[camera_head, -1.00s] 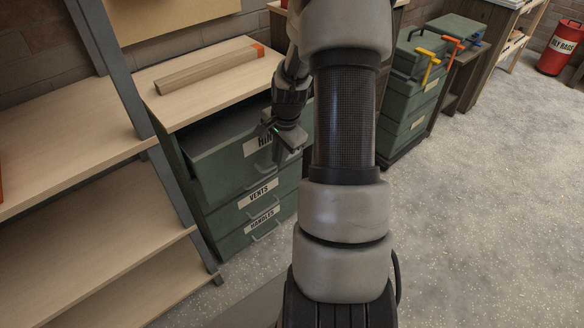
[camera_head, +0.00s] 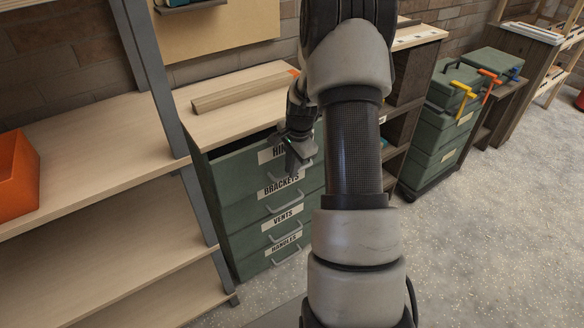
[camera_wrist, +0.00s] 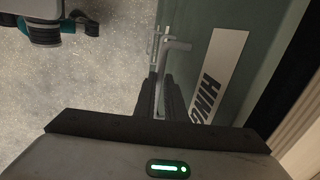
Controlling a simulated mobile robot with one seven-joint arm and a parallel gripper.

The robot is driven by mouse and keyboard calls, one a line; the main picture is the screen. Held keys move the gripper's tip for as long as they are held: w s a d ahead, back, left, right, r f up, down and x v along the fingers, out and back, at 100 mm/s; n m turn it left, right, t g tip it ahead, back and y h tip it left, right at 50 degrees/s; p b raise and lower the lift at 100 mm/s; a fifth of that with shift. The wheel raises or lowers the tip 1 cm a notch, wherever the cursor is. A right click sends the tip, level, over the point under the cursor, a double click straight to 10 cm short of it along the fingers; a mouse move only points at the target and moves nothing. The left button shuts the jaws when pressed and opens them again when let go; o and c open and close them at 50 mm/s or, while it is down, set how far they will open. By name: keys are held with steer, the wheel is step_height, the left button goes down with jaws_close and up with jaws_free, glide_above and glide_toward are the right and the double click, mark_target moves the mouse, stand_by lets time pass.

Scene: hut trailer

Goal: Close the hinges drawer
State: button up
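The green hinges drawer (camera_head: 240,168) is the top drawer of a cabinet under a wooden worktop. It stands slightly out, with a dark gap showing above its front. Its label is partly covered by my gripper (camera_head: 298,158) in the head view. In the wrist view the drawer front (camera_wrist: 205,40) and its label (camera_wrist: 218,75) show at the right. The grey drawer handle (camera_wrist: 170,48) runs down between the two dark fingers of my gripper (camera_wrist: 160,98). The fingers are close together and appear shut on the handle.
The brackets drawer (camera_head: 262,198), vents drawer (camera_head: 262,232) and handles drawer (camera_head: 262,260) below look shut. Shelves with an orange bin (camera_head: 18,175) stand at the left. A wooden strip (camera_head: 240,88) lies on the worktop. Green toolboxes (camera_head: 450,85) stand at the right. Floor at the right is clear.

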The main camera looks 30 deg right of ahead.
steer(key=o, duration=0.4)
steer(key=shift+c, duration=0.2)
steer(key=shift+r, duration=0.1)
steer(key=s+r+p, duration=0.3)
steer(key=r+p, duration=0.1)
steer(key=r, duration=1.3)
steer(key=shift+s, duration=0.15)
steer(key=shift+d, duration=0.1)
